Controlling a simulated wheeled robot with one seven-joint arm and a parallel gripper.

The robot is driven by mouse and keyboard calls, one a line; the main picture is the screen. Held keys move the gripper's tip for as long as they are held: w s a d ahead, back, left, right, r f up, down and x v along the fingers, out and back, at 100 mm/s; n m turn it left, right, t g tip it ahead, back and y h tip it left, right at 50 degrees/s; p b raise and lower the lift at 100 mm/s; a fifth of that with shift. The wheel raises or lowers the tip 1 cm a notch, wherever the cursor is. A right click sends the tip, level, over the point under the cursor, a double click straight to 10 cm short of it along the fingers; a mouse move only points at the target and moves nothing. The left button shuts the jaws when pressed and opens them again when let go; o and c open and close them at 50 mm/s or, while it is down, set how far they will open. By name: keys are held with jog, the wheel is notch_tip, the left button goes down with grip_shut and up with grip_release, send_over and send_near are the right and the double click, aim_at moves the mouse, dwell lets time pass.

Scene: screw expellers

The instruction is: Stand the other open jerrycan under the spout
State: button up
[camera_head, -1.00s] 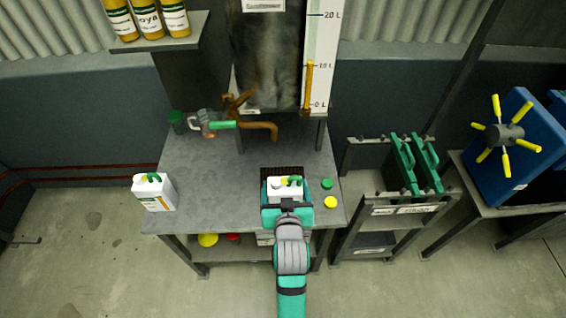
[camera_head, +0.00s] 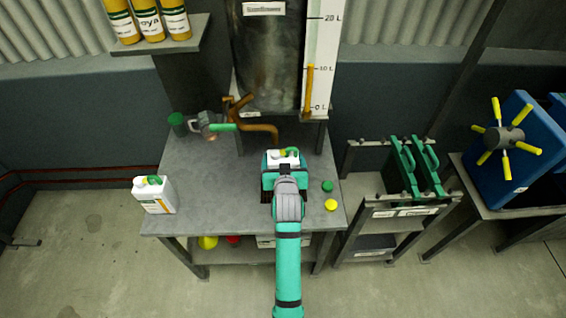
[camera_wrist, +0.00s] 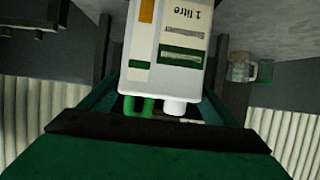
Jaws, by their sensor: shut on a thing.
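A white jerrycan (camera_head: 284,154) with a green handle is in my gripper (camera_head: 284,165), which is shut on it. In the wrist view the same jerrycan (camera_wrist: 170,50) shows its "1 litre" label, green parts and a white neck between the jaws. It is just below and right of the brown spout (camera_head: 268,130); my gripper hides its lower part. I cannot tell whether it touches the table. Another white jerrycan (camera_head: 154,195) with a green handle stands at the table's left front corner. The steel tank (camera_head: 268,70) is above the spout.
The grey table (camera_head: 210,185) has clear room left of my arm. Green and yellow caps (camera_head: 328,186) lie at its right edge.

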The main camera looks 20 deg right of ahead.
jog(key=shift+w+f, duration=0.1)
jog(key=shift+f, duration=0.8)
jog(key=o, duration=2)
jog(key=shift+f, duration=0.1)
jog(key=shift+o, duration=0.2)
